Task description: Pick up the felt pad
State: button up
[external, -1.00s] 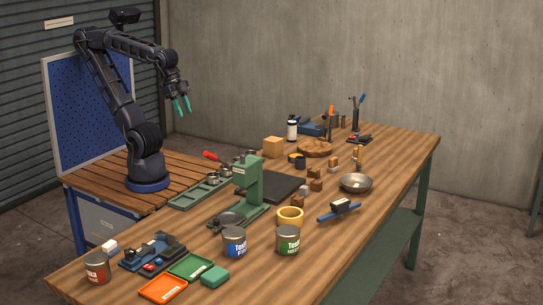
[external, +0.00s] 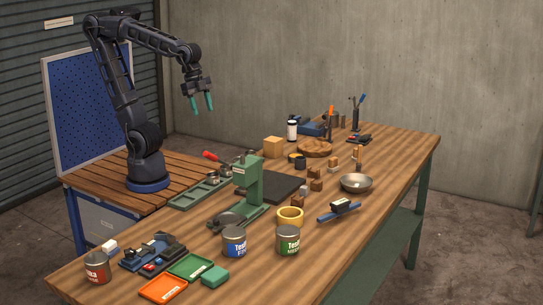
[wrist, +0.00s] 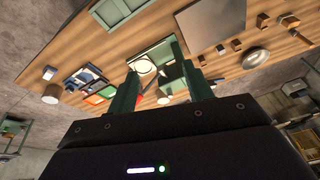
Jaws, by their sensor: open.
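No thing is plainly marked as the felt pad. A small thick green block (external: 215,277) lies at the near edge of the table, beside the green tray, and may be the felt pad. A flat dark square mat (external: 283,187) lies mid-table behind the green press; I cannot tell whether it is felt. My gripper (external: 202,105) is open and empty, high above the left side of the table and pointing down. Its two green fingers stand apart in the wrist view (wrist: 155,62), with the tabletop beyond them.
A green press (external: 248,185) stands mid-table. A green tray (external: 190,265), an orange tray (external: 163,289) and paint tins (external: 235,242) are at the near end. A yellow ring (external: 290,215), a metal bowl (external: 356,182) and small wooden blocks lie further right. The right front is mostly bare.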

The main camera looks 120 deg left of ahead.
jog(key=w+a+f+m+g, duration=0.1)
jog(key=w+a+m, duration=0.2)
jog(key=w, duration=0.8)
jog(key=m+g+h, duration=0.2)
jog(key=m+h, duration=0.2)
jog(key=m, duration=0.7)
send_over(304, 187)
jog(key=a, duration=0.4)
notch_tip(304, 187, down, 22)
jog(key=x, duration=1)
jog(key=shift+s+d+f, duration=0.15)
jog(key=shift+s, duration=0.05)
jog(key=c, duration=1.1)
